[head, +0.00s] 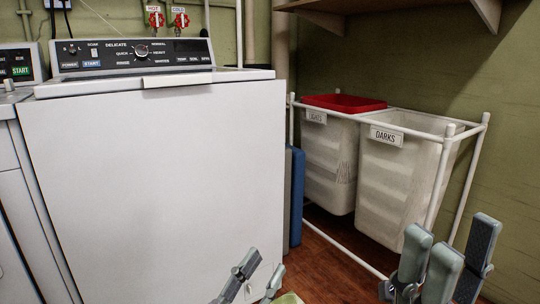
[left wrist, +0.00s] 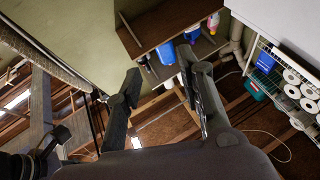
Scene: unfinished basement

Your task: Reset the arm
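My left gripper (head: 261,273) is at the bottom middle of the head view, in front of the white washing machine, partly cut off by the frame edge. In the left wrist view its two fingers (left wrist: 159,65) stand apart with nothing between them. My right gripper (head: 448,258) is at the lower right of the head view, in front of the laundry hamper frame. Its fingers point up and stand apart, with nothing seen held. The rest of both arms is hidden below the frame.
A washing machine (head: 150,180) fills the left. The left wrist view shows a wooden shelf (left wrist: 165,35) and a wire rack (left wrist: 285,85) of paper rolls.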

